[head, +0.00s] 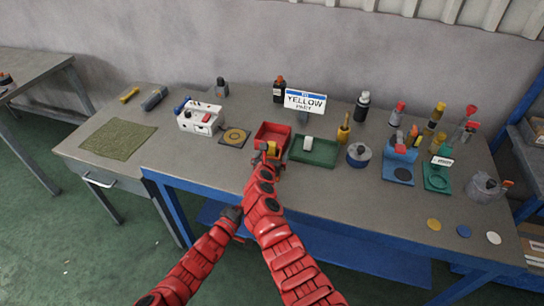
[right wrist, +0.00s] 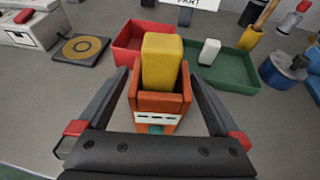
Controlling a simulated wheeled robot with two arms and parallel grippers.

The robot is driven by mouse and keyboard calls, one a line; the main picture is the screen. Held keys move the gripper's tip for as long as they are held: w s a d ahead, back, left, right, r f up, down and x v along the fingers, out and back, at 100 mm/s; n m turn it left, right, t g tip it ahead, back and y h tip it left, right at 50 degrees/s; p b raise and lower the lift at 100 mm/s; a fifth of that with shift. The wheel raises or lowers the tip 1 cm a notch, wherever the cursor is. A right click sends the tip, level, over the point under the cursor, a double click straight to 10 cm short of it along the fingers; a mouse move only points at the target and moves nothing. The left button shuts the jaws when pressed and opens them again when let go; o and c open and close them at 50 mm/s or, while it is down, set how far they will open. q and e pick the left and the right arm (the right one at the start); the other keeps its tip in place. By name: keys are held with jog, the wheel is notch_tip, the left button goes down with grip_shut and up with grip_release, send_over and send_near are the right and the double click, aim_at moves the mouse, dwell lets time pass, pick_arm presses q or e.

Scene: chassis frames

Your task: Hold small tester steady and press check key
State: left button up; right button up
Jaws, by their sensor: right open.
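A small orange box (right wrist: 160,105) with a yellow block (right wrist: 163,62) standing up in it is between the fingers of my right gripper (head: 268,154). Its near face has a pale strip with dark marks and a green part below. My right gripper is open, with a finger on either side and gaps visible. A white box (head: 198,118) with a red part on top stands further left; it also shows in the right wrist view (right wrist: 32,30). I cannot tell for sure which is the tester. My left gripper (head: 232,213) is low at the table's front edge, its jaws unclear.
A red tray (right wrist: 130,50) lies just beyond the orange box. A green tray (head: 314,153) with a white piece is to its right. A dark pad with a yellow ring (head: 234,136) is at left.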

jog(key=shift+c, duration=0.2)
jog(key=c, duration=1.5)
jog(key=shift+o, duration=0.2)
pick_arm(q)
grip_shut()
dwell(1.2)
